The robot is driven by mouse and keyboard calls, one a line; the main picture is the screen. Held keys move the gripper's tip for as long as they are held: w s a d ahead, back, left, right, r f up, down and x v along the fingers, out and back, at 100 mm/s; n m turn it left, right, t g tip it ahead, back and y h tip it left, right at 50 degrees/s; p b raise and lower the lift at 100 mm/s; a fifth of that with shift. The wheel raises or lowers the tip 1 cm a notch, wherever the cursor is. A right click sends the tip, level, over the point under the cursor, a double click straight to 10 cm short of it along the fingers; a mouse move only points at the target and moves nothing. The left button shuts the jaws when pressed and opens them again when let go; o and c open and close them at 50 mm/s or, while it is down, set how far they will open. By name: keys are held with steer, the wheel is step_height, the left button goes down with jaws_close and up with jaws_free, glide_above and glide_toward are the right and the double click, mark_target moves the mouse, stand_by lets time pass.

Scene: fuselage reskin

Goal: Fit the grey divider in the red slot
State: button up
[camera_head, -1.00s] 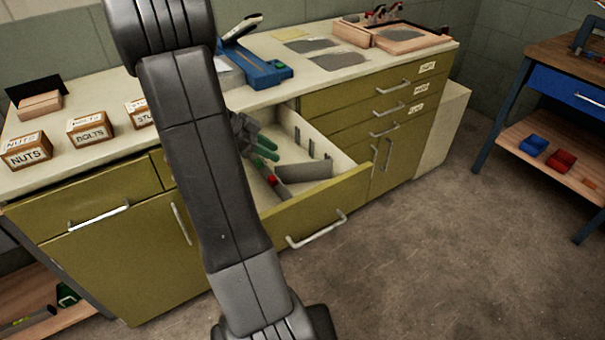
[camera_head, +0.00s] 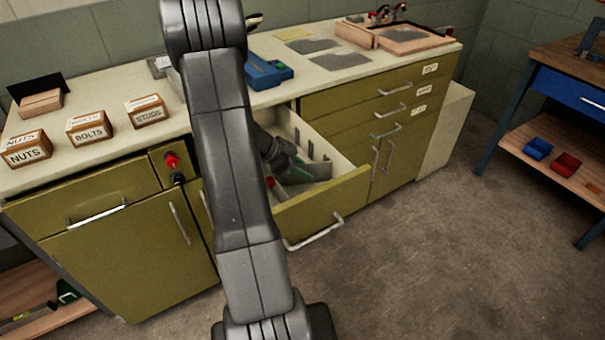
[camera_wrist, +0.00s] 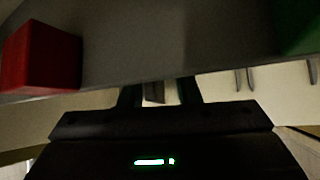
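The grey divider (camera_head: 318,171) lies in the open drawer. In the wrist view a grey panel (camera_wrist: 150,45), probably the divider, spans the top. My gripper (camera_head: 292,166) is inside the drawer at the divider's left part, hiding some of it. In the wrist view my gripper's fingers (camera_wrist: 159,92) are apart, their tips at the panel's lower edge; I cannot tell whether they touch it. A red block (camera_wrist: 40,58) stands at left; red also shows in the drawer (camera_head: 270,182). Its slot opening is not clear. A green block (camera_wrist: 301,26) is at upper right.
The drawer front (camera_head: 325,207) stands out from the cabinet. Dark upright strips (camera_wrist: 245,78) show on the drawer's pale wall. Boxes for nuts (camera_head: 26,150), bolts (camera_head: 90,128) and studs (camera_head: 147,110) stand on the worktop. The floor at right is clear.

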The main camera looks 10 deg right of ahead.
jaws_close()
steer(key=shift+r, duration=0.1)
